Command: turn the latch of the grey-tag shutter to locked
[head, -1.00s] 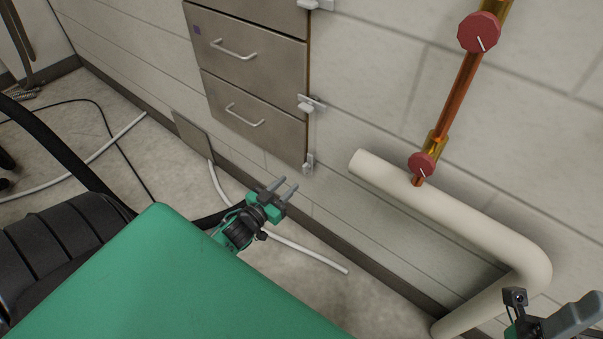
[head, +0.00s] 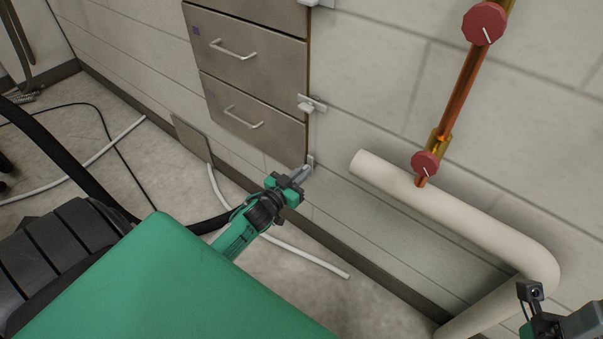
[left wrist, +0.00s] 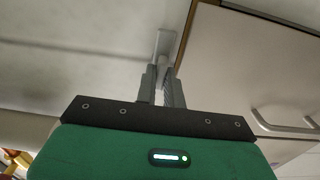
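A metal-fronted cabinet has two shutters with bar handles in full view, the upper one (head: 236,48) and the lower one (head: 245,108). Small pale latches sit along its right edge. My left gripper (head: 300,174) is at the lowest latch (head: 310,162), by the lower shutter's bottom right corner. In the left wrist view this latch (left wrist: 163,46) runs down between the two fingers (left wrist: 161,85), which are close together on its lever. The fingers partly hide the lever. The upper shutter bears a small purple tag (head: 196,31); I see no grey tag. Of my right arm only a part shows at bottom right.
Another latch (head: 311,104) is higher on the cabinet edge. A thick cream pipe (head: 455,215) and a copper pipe with red knobs (head: 425,163) are on the wall to the right. A white hose (head: 300,258) lies on the floor below my left gripper.

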